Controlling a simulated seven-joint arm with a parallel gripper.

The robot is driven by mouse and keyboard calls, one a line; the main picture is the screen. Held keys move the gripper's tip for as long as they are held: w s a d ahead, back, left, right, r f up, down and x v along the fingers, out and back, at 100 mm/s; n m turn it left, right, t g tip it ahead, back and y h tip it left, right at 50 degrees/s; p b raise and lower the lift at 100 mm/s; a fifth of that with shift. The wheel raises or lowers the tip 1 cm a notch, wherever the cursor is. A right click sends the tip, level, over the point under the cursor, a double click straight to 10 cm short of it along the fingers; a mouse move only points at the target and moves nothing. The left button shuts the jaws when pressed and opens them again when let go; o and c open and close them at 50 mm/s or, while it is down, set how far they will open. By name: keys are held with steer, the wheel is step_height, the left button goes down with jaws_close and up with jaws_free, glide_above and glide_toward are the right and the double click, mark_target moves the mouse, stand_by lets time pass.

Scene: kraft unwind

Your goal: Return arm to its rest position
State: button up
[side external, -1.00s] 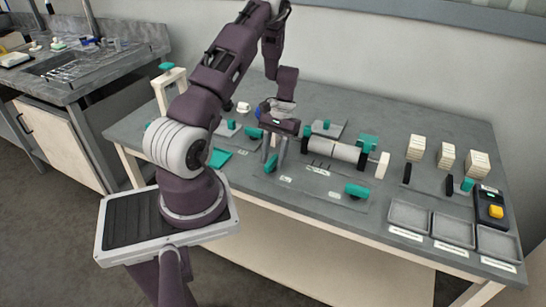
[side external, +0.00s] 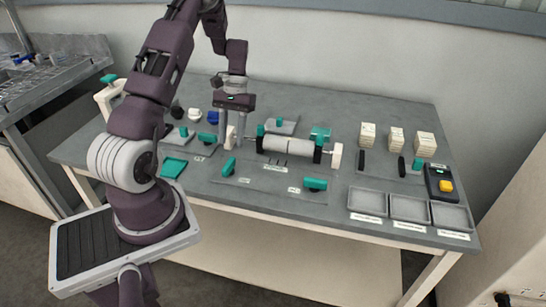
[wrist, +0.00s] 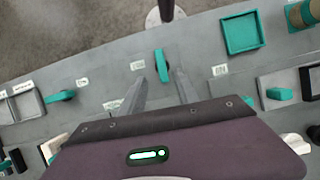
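My gripper (side external: 231,148) hangs over the grey bench, left of the white roll (side external: 288,147), with its fingers pointing down. The two fingers are apart, and I see nothing held between them. In the wrist view my gripper (wrist: 160,85) also shows open, with a small teal handle (wrist: 161,65) just beyond the fingertips. In the side view this teal handle (side external: 229,166) stands on the bench below the fingers. The arm is bent, reaching up and over the bench.
The roll lies on a stand with teal parts. Grey trays (side external: 410,208) and a control box with a yellow button (side external: 440,184) are at the right. Cream stacks (side external: 396,139) stand behind. A teal square tray (side external: 174,168) is at the left. Space above the bench looks clear.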

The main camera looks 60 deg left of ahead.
steer(key=w+d+r+m+t+y, duration=0.1)
steer(key=d+r+m+t+y, duration=0.25)
steer(key=d+r, duration=1.45)
steer(key=s+d+r+m+t, duration=0.5)
steer(key=s+d, duration=0.5)
steer(key=s, duration=0.2)
steer(key=shift+s+d+r, duration=0.15)
steer(key=shift+s+r, duration=0.05)
steer(key=shift+h, duration=0.25)
